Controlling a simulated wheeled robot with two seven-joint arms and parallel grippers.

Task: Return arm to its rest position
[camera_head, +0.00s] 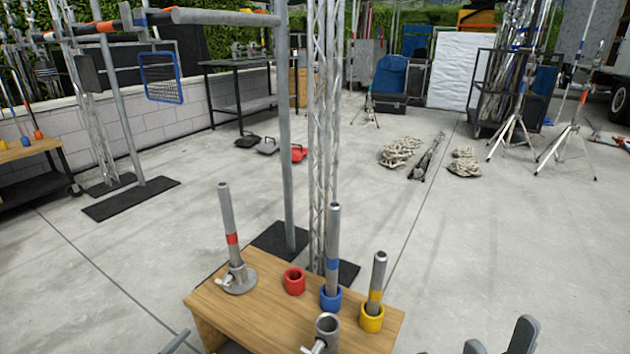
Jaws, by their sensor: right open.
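My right gripper (499,340) shows at the bottom edge, right of the wooden table. Its two grey fingers are apart with nothing between them. A small grey part at the bottom edge, left of the table, may be my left gripper (176,342); its jaws cannot be made out. On the wooden table (262,325), a red-banded pipe (227,215) stands in a metal flange base (240,281). A blue-banded pipe (333,240) stands in a blue cup (330,299). A yellow-banded pipe (378,272) stands tilted in a yellow cup (371,319). A red cup (294,281) appears empty.
A metal socket with a handle (327,326) is at the table's near side. A lattice truss (320,130) and a grey post (285,130) rise behind the table. Floor to the right is clear.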

